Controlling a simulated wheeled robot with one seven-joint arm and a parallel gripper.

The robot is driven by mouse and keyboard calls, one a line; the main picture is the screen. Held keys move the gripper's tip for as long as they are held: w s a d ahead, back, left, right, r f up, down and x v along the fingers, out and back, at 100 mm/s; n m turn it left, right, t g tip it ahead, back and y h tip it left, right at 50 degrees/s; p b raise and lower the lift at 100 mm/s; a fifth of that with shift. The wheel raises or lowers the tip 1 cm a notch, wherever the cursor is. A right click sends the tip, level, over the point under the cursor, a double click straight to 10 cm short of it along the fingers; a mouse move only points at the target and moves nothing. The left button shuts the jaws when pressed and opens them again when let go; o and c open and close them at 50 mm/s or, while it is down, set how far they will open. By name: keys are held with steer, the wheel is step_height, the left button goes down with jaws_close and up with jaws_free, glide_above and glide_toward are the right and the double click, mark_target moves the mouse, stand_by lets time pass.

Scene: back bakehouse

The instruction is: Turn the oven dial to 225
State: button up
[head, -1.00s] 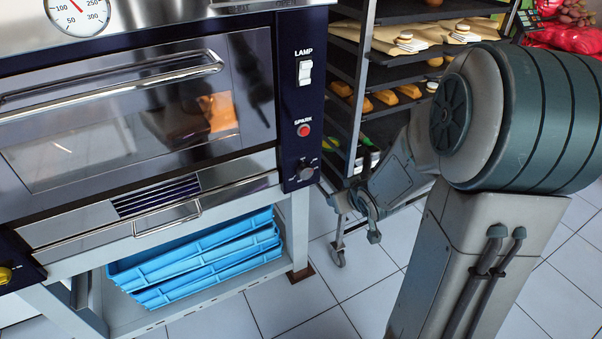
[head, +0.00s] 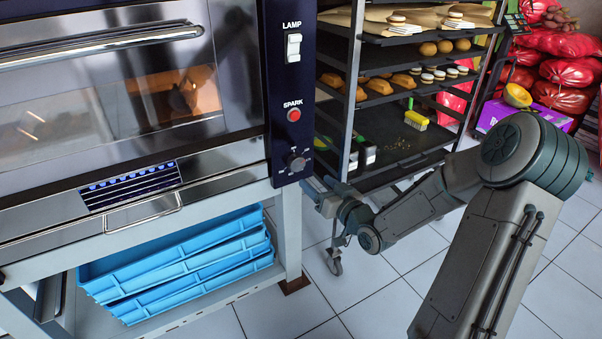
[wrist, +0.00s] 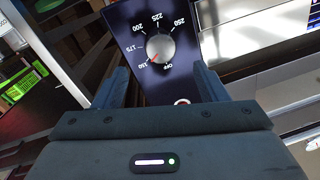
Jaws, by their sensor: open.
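The oven dial (head: 297,162) is a round grey knob low on the dark control panel at the oven's right side. The wrist view shows the dial (wrist: 160,49) close up, upside down, with OFF, 150, 175, 200, 225 and 250 around it. Its red mark points at or close to 150. My gripper (wrist: 161,72) is open, its two fingers on either side of the dial in the picture. I cannot tell whether they touch it. In the head view my gripper (head: 318,192) is just right of and below the dial, near the panel edge.
The red SPARK button (head: 293,115) and white LAMP switch (head: 293,47) sit above the dial. A tray rack (head: 351,110) with baked goods stands close on the right. Blue crates (head: 180,265) are stacked under the oven. Tiled floor is clear in front.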

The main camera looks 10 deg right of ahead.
mark_target(298, 166)
steer(key=b+x, duration=0.1)
steer(key=x, duration=0.7)
steer(key=shift+w+a+b, duration=0.15)
steer(key=shift+w+b, duration=0.05)
steer(key=shift+b, duration=0.1)
steer(key=c, duration=1)
